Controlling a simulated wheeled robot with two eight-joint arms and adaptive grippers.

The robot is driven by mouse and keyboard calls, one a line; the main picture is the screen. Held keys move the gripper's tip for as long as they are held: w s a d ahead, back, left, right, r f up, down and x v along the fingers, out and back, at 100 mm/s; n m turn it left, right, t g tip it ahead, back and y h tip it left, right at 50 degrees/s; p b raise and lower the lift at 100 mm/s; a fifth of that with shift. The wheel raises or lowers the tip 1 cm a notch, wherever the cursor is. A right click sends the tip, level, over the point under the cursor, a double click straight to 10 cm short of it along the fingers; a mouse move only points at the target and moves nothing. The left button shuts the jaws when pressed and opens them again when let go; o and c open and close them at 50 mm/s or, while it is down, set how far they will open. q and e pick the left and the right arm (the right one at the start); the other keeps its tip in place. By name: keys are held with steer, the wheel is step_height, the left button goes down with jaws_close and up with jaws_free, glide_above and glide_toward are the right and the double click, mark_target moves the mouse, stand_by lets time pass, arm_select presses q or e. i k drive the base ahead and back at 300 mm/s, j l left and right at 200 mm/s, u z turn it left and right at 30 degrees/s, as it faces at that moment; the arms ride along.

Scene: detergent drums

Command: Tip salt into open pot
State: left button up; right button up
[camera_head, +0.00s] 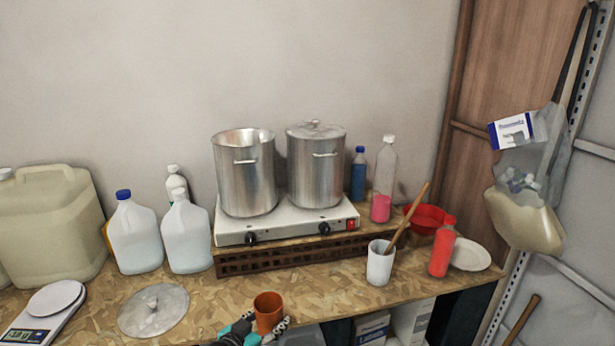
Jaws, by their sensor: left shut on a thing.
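The open pot (245,180) is a tall steel pot without a lid, on the left of the hotplate (285,224). A second steel pot (315,175) with its lid on stands to its right. A loose round metal lid (150,318) lies on the table at front left. My left gripper (265,325) is at the bottom middle, shut on an orange-brown cup (268,305). The cup is upright, in front of and below the open pot. Its contents cannot be made out, and I see no salt. My right gripper is not in view.
Jugs (135,240) stand left of the hotplate, a scale (48,308) at the left front. A white cup with a wooden stick (380,264), bottles (442,250) and a red bowl (424,218) stand at right. The tabletop (220,290) between lid and cup is clear.

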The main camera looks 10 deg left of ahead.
mark_target(245, 158)
steer(key=i+j+z, duration=0.2)
steer(key=j+z, duration=0.15)
steer(key=i+j+z, duration=0.15)
steer(key=j+z, duration=0.15)
steer(key=j, duration=0.15)
steer(key=i+j+z, duration=0.1)
steer(key=j+z, duration=0.25)
